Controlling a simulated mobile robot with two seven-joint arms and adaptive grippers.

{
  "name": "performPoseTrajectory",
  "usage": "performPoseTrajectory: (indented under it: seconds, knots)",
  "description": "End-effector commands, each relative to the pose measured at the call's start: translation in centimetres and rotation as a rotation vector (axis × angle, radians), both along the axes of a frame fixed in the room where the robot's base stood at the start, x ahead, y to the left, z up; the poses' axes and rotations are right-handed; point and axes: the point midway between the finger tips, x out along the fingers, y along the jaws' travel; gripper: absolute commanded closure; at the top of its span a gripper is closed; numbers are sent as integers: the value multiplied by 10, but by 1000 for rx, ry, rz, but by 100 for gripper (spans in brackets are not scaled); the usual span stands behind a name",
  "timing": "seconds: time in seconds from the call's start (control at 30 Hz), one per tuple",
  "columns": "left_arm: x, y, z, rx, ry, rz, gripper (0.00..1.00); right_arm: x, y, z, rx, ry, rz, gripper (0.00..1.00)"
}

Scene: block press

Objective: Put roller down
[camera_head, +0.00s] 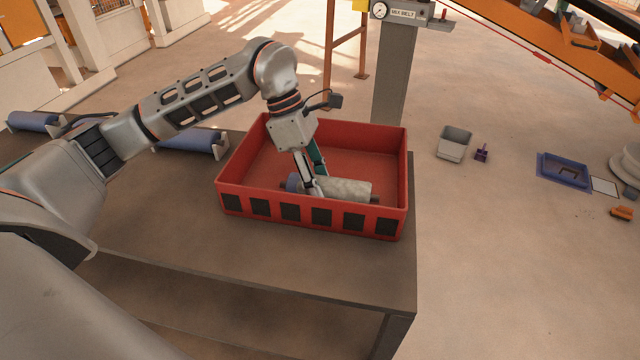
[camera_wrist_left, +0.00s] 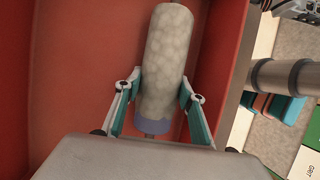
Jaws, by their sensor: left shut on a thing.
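The roller (camera_head: 347,189) is pale grey and mottled, with a blue band at one end and dark shaft ends. It lies level inside the red crate (camera_head: 309,214), near its front wall. My left gripper (camera_head: 314,187) reaches down into the crate and is shut on the roller near its blue end. In the left wrist view the roller (camera_wrist_left: 166,62) runs away from me between the two fingers (camera_wrist_left: 157,112), with the red crate floor beneath it. I cannot tell whether the roller touches the floor. My right gripper is not in view.
The crate stands on a brown table (camera_head: 250,262) near its right edge. Blue rollers (camera_head: 191,139) lie behind it on the left. A grey post (camera_head: 393,75) rises behind the crate. A grey bin (camera_head: 454,143) and a blue tray (camera_head: 564,169) are on the floor at right.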

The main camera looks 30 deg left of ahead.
Motion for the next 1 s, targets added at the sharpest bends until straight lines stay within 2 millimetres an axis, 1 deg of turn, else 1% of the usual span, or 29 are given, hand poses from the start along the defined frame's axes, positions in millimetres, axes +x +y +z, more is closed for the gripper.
performPoseTrajectory:
  seconds: [0.1, 0.23, 0.27, 0.3, 0.6, 0.73, 0.87, 1.0]
  knots:
    - [0, 0, 2, -2, -2, 0, 100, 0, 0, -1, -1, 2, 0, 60]
    - [0, 0, 0, -1, -1, -1, 100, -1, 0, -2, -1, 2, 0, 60]
    - [0, 0, -1, 0, 1, 0, 53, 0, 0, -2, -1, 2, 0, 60]
    - [0, 0, -1, 0, 1, 0, 44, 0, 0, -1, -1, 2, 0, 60]
    - [0, 0, -1, 0, 1, 0, 44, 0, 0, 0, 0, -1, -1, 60]
    - [1, 1, 5, 1, -2, 1, 44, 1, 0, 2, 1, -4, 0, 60]
    - [2, 9, 20, 1, -4, 3, 44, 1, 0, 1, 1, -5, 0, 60]
    - [3, 20, 47, 0, -5, 2, 44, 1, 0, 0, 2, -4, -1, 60]
